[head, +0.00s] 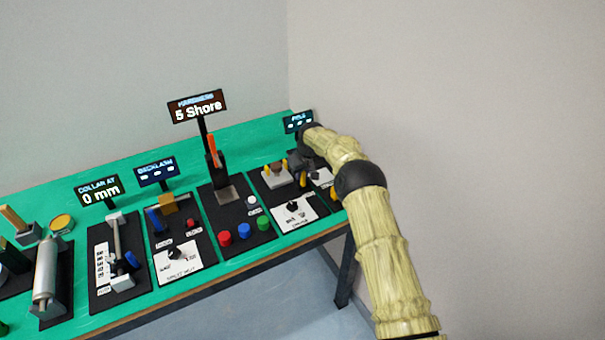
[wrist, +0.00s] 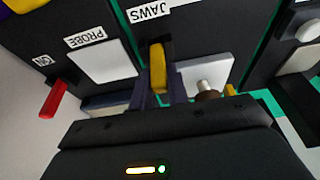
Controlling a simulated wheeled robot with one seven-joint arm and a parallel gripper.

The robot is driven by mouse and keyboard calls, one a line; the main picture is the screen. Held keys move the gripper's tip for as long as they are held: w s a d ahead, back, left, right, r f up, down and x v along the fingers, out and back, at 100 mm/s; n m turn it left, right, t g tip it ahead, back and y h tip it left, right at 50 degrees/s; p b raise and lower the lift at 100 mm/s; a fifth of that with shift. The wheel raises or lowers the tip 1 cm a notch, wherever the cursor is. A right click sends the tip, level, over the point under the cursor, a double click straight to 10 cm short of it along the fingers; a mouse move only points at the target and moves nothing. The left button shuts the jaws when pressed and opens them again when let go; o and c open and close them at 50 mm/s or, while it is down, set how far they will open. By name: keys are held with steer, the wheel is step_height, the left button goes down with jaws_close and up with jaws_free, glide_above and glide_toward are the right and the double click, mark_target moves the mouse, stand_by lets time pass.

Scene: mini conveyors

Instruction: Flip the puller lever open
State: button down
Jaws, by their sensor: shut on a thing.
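A yellow lever (wrist: 158,70) stands at the edge of a black panel under the label "JAWS" in the wrist view. I take it for the puller lever. My gripper (wrist: 158,92) has its two dark fingers on either side of this lever, shut on it, with the lever's tip showing beyond them. In the head view my gripper (head: 304,178) is at the right end of the green bench, partly hidden by my own wrist. The lever cannot be made out clearly there. A grey block with yellow prongs (head: 276,175) stands just left of my gripper.
A black knob on a white card (head: 294,211) is in front of the gripper. Red, blue and green buttons (head: 243,231) and a "5 Shore" display (head: 197,106) stand to the left. In the wrist view a red lever (wrist: 54,99) is left, beside the "PROBE" label (wrist: 85,41).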

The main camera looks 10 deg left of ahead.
steer(key=shift+a, duration=0.1)
steer(key=c, duration=1.4)
jaws_free()
steer(key=shift+o, duration=0.2)
steer(key=shift+r, duration=0.1)
steer(key=b+v, duration=0.2)
steer(key=v, duration=1.5)
steer(key=shift+b, duration=0.3)
steer(key=shift+r, duration=0.15)
